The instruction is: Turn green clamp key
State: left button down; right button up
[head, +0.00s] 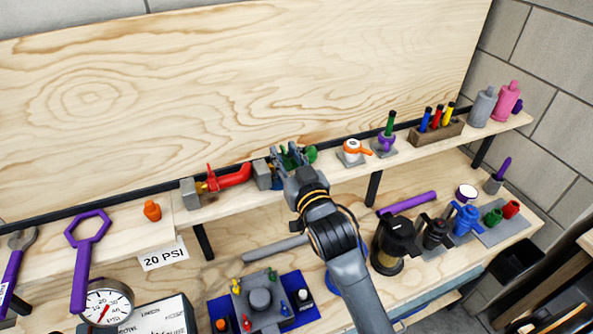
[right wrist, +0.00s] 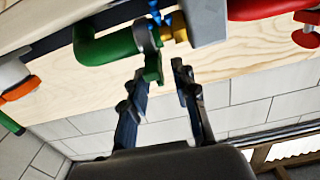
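The green clamp, a green bent pipe on a grey block (head: 262,175), sits on the upper shelf and is mostly hidden in the head view by my right gripper (head: 292,162). My left gripper is not in view.
A red clamp pipe (head: 232,176) stands left of the green one on the shelf. A white-and-orange part (head: 354,151) stands to the right. Below, the lower bench holds a blue tray (head: 219,312) and a black-and-tan canister (head: 394,245).

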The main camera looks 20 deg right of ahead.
jog(key=s, duration=1)
jog(key=shift+s+d, duration=0.15)
jog(key=shift+d, duration=0.05)
jog(key=s+d+f+g, duration=0.1)
jog(key=s+f+g, duration=0.3)
jog(key=f, duration=0.3)
jog(key=s+d+f+g, duration=0.1)
jog(key=s+f+g, duration=0.25)
jog(key=f, duration=0.45)
jog(key=s+d+f+n+g, duration=0.1)
jog(key=s+f+g, duration=0.25)
jog(key=s, duration=0.35)
jog(key=s+f+n+g, duration=0.1)
jog(key=s+f+g, duration=0.25)
jog(key=s, duration=0.25)
notch_tip(320, 180, down, 29)
jog(key=s+g+b, duration=0.1)
jog(key=s+b, duration=0.1)
jog(key=b, duration=0.1)
jog(key=s+d+f+g+b, duration=0.1)
jog(key=s+d+f+b, duration=0.2)
jog(key=s+f, duration=1.4)
notch_tip(320, 180, down, 4)
jog(key=shift+r+h, duration=0.1)
jog(key=shift+h, duration=0.2)
